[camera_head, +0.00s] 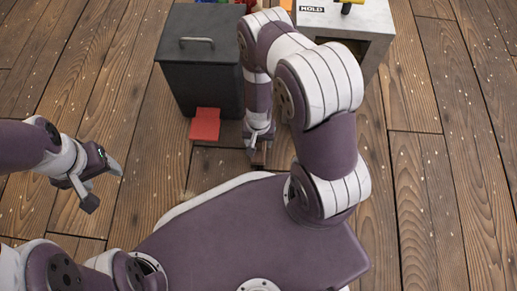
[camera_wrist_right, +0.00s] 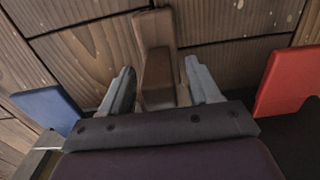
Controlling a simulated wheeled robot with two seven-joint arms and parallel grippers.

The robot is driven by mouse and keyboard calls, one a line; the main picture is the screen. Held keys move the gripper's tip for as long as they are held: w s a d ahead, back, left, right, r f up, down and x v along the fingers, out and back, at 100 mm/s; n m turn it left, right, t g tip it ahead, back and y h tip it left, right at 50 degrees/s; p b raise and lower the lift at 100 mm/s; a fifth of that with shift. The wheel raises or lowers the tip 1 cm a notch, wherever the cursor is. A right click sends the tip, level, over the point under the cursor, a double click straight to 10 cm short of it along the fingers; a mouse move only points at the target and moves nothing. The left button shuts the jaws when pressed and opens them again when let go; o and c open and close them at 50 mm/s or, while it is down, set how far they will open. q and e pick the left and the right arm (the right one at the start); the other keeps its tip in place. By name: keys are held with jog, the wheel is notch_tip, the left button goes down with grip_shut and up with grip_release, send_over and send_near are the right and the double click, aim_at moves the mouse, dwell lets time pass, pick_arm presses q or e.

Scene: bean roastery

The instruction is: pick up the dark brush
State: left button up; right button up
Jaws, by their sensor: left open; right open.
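A brown, bar-shaped thing, which I take for the dark brush (camera_wrist_right: 157,38), stands out from the wooden floor in the right wrist view. It lies between the two fingers of my right gripper (camera_wrist_right: 160,75), with a visible gap at the fingers. In the head view my right gripper (camera_head: 259,145) points down at the floor, and only a small brown piece shows at its tips. My arm hides the rest there. My right gripper is open. My left gripper (camera_head: 103,186) is open and empty over the floor at the left, well away from the brown thing.
A dark grey bin (camera_head: 198,75) with a handle on its lid stands just behind my right gripper. A red flat piece (camera_head: 205,124) is at its front. A blue panel (camera_wrist_right: 46,108) shows in the wrist view.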

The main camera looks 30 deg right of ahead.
grip_shut()
jog(key=shift+r, duration=0.1)
notch_tip(320, 180, up, 4)
jog(key=p, duration=0.4)
jog(key=shift+r, duration=0.2)
jog(key=s+d+r+p, duration=0.4)
jog(key=s+d+r, duration=0.2)
jog(key=s+d, duration=0.1)
jog(key=shift+s+d+r+p, duration=0.25)
jog(key=shift+s+d+p, duration=0.15)
jog(key=shift+s, duration=0.45)
